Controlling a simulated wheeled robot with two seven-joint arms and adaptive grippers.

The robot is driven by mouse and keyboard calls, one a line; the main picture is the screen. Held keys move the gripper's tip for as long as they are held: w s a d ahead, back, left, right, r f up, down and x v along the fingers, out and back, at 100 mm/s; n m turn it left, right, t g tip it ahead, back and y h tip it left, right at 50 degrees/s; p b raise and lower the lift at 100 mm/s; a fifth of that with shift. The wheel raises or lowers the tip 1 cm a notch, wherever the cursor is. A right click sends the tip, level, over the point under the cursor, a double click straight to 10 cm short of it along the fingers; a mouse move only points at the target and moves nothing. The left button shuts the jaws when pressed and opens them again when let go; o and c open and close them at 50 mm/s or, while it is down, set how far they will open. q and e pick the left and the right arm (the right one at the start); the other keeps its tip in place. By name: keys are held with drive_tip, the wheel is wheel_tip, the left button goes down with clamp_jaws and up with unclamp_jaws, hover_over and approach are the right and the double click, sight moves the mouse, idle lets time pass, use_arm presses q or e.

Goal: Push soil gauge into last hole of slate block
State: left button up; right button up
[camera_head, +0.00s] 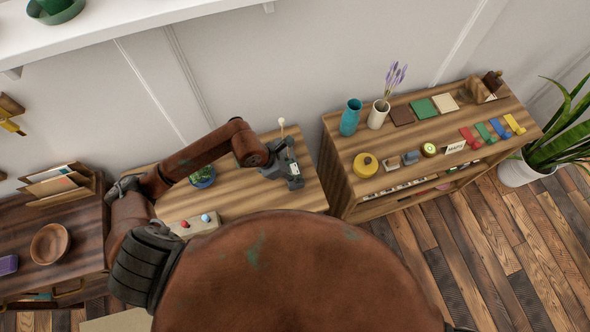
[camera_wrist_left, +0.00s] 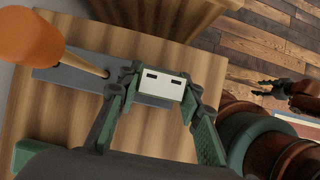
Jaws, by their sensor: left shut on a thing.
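My left gripper (camera_head: 292,172) is over the wooden table at the middle. The slate block (camera_wrist_left: 72,80) is a long grey slab lying on the table below. The gauge covers part of it, so I cannot tell whether its tip is in a hole. A round-headed stick (camera_wrist_left: 82,62), orange-headed in this view, stands at the block. My right gripper (camera_wrist_left: 262,87) seems to show small and dark at the right; its jaws are unclear.
A blue-potted plant (camera_head: 203,177) and a pale block with red and blue knobs (camera_head: 197,226) share the table (camera_head: 235,195). To the right, a shelf unit (camera_head: 345,185) carries a teal vase (camera_head: 350,117), a white vase (camera_head: 377,115) and several small items.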

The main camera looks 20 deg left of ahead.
idle(0.3)
use_arm(q)
drive_tip(key=o, duration=1.3)
drive_tip(key=shift+o, duration=0.2)
drive_tip(key=v, duration=1.2)
